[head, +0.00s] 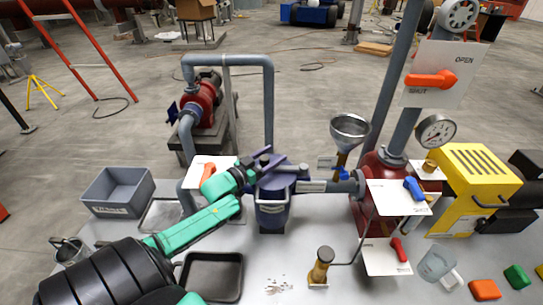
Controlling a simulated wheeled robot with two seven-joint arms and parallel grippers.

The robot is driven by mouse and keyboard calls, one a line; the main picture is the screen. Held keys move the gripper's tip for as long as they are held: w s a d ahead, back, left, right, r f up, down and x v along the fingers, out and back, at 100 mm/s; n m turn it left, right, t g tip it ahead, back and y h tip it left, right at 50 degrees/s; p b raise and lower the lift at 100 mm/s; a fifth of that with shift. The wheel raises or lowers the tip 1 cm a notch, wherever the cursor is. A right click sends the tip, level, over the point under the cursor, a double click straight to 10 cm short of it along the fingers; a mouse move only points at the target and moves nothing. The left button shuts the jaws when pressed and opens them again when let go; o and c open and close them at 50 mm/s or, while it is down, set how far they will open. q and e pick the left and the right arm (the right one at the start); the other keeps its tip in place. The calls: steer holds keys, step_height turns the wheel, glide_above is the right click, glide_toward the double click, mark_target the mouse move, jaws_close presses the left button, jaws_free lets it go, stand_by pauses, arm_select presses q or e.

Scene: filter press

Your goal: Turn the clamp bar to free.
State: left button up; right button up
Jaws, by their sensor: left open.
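The filter press is a dark blue-purple vessel (272,212) with a label on its front, standing at the middle of the bench. My left gripper (274,163), at the end of a teal arm coming from the lower left, is over the top of this vessel. Its dark fingers are open and point to the right. The clamp bar at the vessel's top is hard to make out among the dark fingers, and I cannot tell its angle or whether the fingers touch it. My right gripper does not show.
A grey bin (118,192) and a black tray (212,277) are on the left of the bench. A brass-topped post (321,266), a funnel (350,130), blue (414,188) and red (399,249) valve handles and a yellow machine (470,180) stand to the right.

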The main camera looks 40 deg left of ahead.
arm_select(q)
steer(key=shift+c, duration=0.3)
jaws_close()
stand_by(1.1)
